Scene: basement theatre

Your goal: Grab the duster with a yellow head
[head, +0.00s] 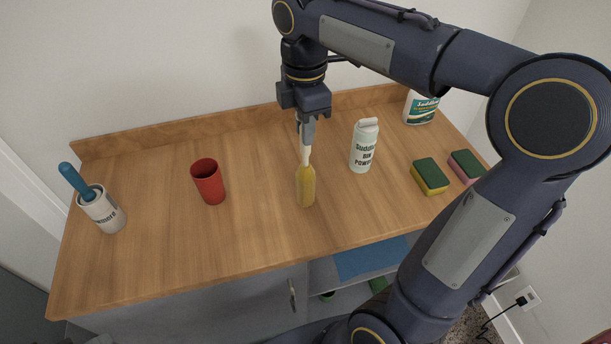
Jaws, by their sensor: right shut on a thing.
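The duster with a yellow head (306,187) is near the middle of the wooden counter in the head view. Its pale handle points up and its yellow head points down. My right gripper (306,138) comes down from above and is shut on the top of the handle. I cannot tell whether the yellow head touches the counter. My left gripper is not in view.
A raised backsplash (180,133) runs along the wall.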

